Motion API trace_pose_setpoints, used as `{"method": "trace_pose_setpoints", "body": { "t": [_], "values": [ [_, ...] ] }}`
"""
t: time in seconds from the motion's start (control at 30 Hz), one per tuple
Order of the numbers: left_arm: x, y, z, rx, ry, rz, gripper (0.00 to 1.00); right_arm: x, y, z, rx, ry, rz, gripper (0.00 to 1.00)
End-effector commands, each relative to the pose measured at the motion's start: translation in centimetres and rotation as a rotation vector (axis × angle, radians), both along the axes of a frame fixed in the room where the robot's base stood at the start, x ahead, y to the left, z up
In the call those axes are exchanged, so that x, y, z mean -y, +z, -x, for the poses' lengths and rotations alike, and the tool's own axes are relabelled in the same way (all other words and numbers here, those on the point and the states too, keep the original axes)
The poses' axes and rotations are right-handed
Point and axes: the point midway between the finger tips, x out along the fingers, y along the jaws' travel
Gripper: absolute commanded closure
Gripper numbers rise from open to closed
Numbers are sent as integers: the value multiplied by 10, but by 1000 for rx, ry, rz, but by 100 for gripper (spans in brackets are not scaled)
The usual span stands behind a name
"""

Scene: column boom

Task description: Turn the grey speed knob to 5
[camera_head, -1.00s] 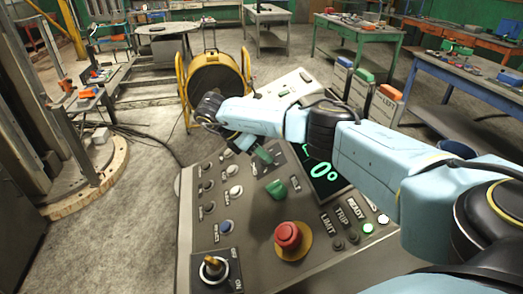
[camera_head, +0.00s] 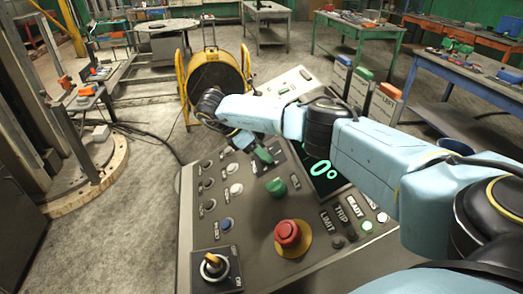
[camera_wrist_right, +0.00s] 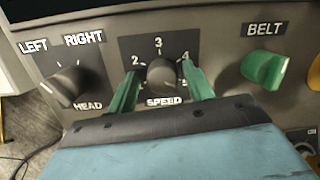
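The grey speed knob (camera_wrist_right: 163,75) sits on a dark plate marked SPEED in the right wrist view. The numbers 2, 3 and 4 show around it, while the lower ends of the scale are covered by my fingers. I cannot tell clearly where its pointer stands. My right gripper (camera_wrist_right: 162,88) has its two green fingers on either side of the knob, with a visible gap on each side. In the head view, a green finger of the right gripper (camera_head: 262,155) shows over the dark plate, and my arm hides the knob. My left gripper is not in view.
The black HEAD knob (camera_wrist_right: 65,86) is left of the plate and the green BELT knob (camera_wrist_right: 265,69) is right of it. A red mushroom button (camera_head: 288,233) and a yellow-tipped switch (camera_head: 212,263) stand nearer on the console (camera_head: 255,215). A display reads 0° (camera_head: 323,169).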

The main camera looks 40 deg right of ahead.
Motion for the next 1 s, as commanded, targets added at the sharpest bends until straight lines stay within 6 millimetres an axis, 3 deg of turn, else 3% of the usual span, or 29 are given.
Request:
{"method": "trace_pose_setpoints", "body": {
  "t": [0.37,0.8,1.0],
  "values": [
    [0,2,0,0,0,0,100,-3,2,-1,-3,2,0,45],
    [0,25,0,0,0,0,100,-51,71,-30,2,2,1,45],
    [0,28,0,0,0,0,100,-69,93,-41,0,2,1,45]
  ]
}}
